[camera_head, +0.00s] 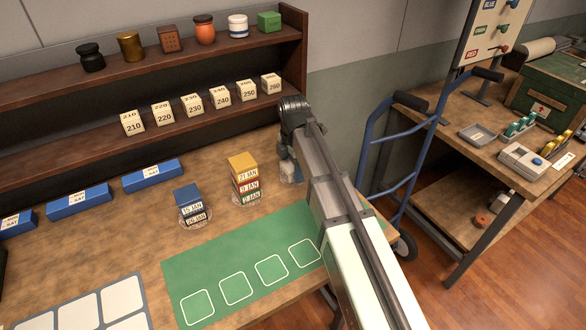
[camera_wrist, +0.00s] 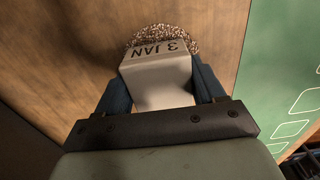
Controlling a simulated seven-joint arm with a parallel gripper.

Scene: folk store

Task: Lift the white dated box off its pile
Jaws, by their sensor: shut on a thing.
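The white dated box, marked 3 JAN (camera_wrist: 160,70), is between the two dark fingers of my gripper (camera_wrist: 162,88) in the wrist view. My gripper is shut on it. A round speckled mat (camera_wrist: 165,34) shows past the box's far edge; I cannot tell whether the box touches it or hangs just above. In the head view, my gripper (camera_head: 287,163) is low at the right end of the bench, and a small part of the white box (camera_head: 288,171) shows beneath it. My arm and gripper hide the rest. No other box is visible under it.
A yellow, red and green dated pile (camera_head: 246,180) stands close on the left, with a blue-topped pile (camera_head: 190,205) beyond. The green mat (camera_head: 230,262) with white outlined squares lies in front. A shelf (camera_head: 200,122) of numbered blocks is behind. A blue trolley (camera_head: 400,160) stands right.

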